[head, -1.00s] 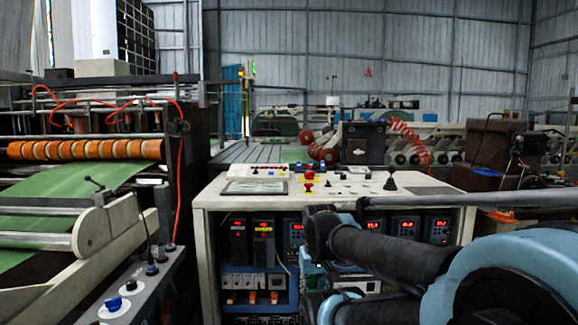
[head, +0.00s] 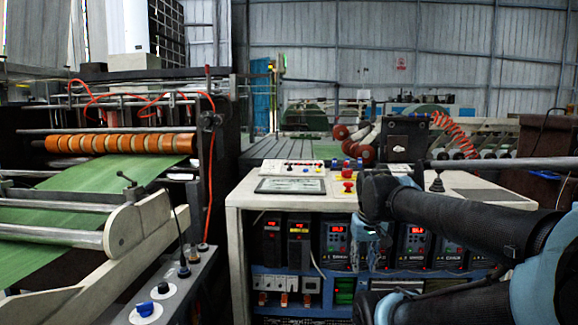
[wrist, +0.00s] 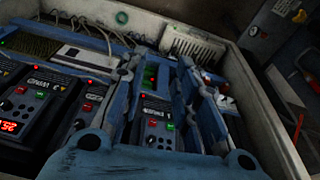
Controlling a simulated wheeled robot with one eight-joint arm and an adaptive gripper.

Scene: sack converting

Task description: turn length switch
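The white control console (head: 232,215) stands ahead. Its top carries a display panel (head: 291,186), a row of small switches (head: 295,166), a red mushroom button (head: 347,174) and a black lever (head: 437,182). I cannot tell which control is the length switch; my arm hides part of the top. My gripper (head: 368,245) hangs before the console's front. In the wrist view my gripper (wrist: 160,98) has its two blue fingers apart, with nothing held. Behind the gap is a dark drive unit (wrist: 155,125) with red and green buttons.
Drive units with red displays (head: 335,240) fill the console's open front. At left is a machine with orange rollers (head: 115,143) and green sheet (head: 100,178). A grey control box with a blue knob (head: 163,287) stands at front left. Dark floor shows between them.

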